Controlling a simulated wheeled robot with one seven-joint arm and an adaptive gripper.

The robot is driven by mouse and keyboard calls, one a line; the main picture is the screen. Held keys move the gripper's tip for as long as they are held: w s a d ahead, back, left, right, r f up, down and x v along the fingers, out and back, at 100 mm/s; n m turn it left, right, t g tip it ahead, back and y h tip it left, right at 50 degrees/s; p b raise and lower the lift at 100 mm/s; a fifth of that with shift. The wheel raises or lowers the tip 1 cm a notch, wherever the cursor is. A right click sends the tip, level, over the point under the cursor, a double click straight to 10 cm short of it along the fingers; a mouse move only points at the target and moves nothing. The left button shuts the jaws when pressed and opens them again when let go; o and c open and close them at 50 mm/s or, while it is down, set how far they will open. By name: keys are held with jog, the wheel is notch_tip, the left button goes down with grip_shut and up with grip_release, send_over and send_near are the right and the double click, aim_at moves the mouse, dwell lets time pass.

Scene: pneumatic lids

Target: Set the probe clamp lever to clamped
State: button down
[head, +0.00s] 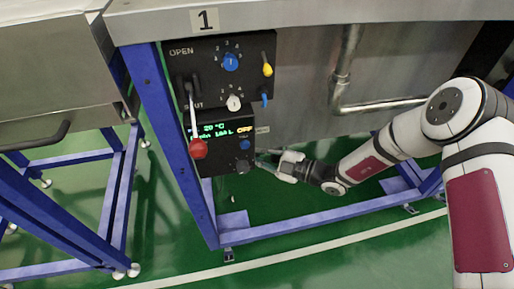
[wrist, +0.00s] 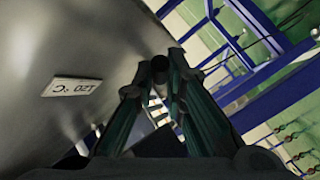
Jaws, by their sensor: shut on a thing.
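My gripper (head: 264,161) is at the lower right edge of the black control panel, below the tank side. In the wrist view my two fingers (wrist: 160,72) close on a small dark round-ended piece (wrist: 160,66). It looks like the knob of the probe clamp lever, next to the steel wall with the upside-down 120 °C label (wrist: 77,87). The rest of the lever is hidden, so I cannot tell its setting. In the head view that spot is too small to make out the lever.
A steel pipe (head: 343,75) runs at right.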

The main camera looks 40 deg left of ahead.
jog(key=shift+s+a+f+m+y, duration=0.1)
jog(key=shift+s+f+m+y, duration=0.05)
jog(key=shift+f+m+y, duration=0.3)
jog(key=c, duration=1.6)
grip_release()
jog(key=shift+c, duration=0.2)
jog(key=shift+r, duration=0.1)
jog(key=v, duration=1.2)
